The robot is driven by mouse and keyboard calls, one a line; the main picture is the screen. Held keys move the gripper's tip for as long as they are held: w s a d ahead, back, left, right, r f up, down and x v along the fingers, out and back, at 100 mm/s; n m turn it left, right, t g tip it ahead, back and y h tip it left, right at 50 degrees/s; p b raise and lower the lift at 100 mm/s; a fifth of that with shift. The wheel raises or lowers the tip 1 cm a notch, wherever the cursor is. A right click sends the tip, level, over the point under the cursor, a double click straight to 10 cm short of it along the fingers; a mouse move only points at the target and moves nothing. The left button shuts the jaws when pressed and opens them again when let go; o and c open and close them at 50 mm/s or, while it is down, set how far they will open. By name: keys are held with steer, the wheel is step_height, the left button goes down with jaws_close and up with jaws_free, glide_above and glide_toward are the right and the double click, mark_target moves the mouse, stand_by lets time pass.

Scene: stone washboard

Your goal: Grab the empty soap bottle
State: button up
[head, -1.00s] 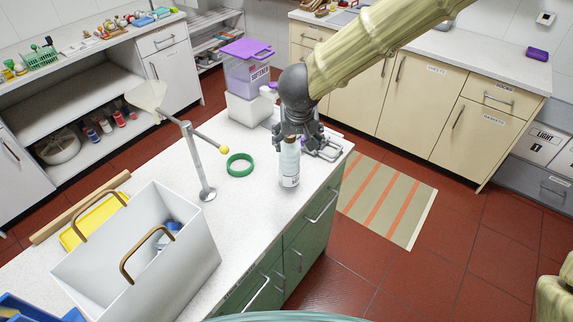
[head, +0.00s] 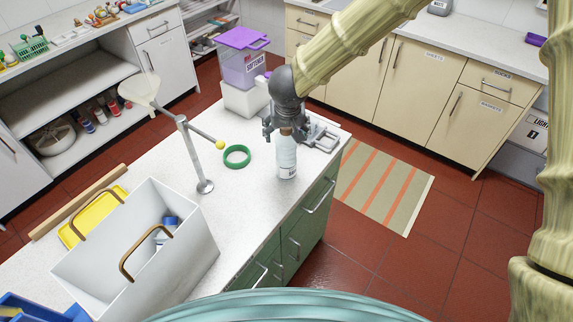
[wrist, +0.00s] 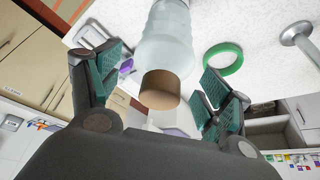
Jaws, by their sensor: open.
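The soap bottle (head: 287,160) is pale and translucent with a brown cap and a label near its base. It stands upright on the white counter near the green cabinet's edge. My gripper (head: 285,132) is above it, pointing down, with its fingers around the bottle's top. In the wrist view the bottle (wrist: 166,42) and its brown cap (wrist: 160,89) show between the open fingers of my gripper (wrist: 160,85). Gaps show on both sides, so the fingers do not appear to touch it. Whether the bottle is empty I cannot tell.
A green ring (head: 237,156) lies left of the bottle. A metal stand with a yellow knob (head: 204,186) rises farther left. A white box with brown handles (head: 180,255) stands at the front left.

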steer(key=shift+x, duration=1.1)
steer(key=shift+w+f, duration=0.15)
steer(key=shift+f, duration=0.1)
steer(key=c, duration=0.9)
